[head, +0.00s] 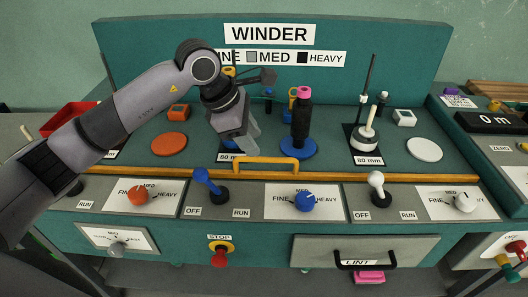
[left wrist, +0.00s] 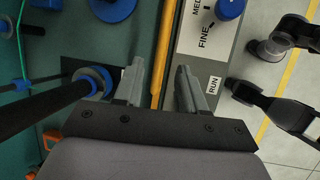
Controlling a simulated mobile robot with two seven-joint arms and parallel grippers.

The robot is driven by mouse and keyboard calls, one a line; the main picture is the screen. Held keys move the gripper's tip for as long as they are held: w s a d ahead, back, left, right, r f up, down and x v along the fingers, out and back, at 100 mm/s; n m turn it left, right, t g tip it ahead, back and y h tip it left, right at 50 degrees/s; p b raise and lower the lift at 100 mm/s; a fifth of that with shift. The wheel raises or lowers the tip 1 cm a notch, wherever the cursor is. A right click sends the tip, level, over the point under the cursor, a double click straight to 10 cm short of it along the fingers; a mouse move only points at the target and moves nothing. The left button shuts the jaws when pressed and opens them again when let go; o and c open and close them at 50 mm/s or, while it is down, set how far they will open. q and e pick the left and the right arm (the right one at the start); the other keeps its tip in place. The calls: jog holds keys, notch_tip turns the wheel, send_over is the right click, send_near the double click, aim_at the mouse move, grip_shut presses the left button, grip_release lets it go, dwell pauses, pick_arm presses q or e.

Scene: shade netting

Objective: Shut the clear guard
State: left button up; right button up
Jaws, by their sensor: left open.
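I cannot make out a see-through sheet for the clear guard in either view. A yellow handle (head: 265,164) stands at the front middle of the green deck, just behind the long yellow front edge. My left gripper (head: 243,147) is open and empty, pointing down above and just behind the handle's left part, apart from it in the head view. In the left wrist view the open fingers (left wrist: 160,92) have a yellow bar (left wrist: 163,55) between them; I cannot tell whether it is handle or edge. My right gripper is not in the head view.
Behind the handle stands a black spindle (head: 301,128) on a blue disc. In front are a blue lever (head: 204,180), a blue knob (head: 304,201) and a white lever (head: 377,184). A lint drawer (head: 365,250) is below. The front row has clear panel between controls.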

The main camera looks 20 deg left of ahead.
aim_at(265, 158)
pick_arm(q)
jog(key=x, duration=0.5)
jog(key=shift+d+f, duration=0.15)
jog(key=shift+f, duration=0.2)
grip_shut()
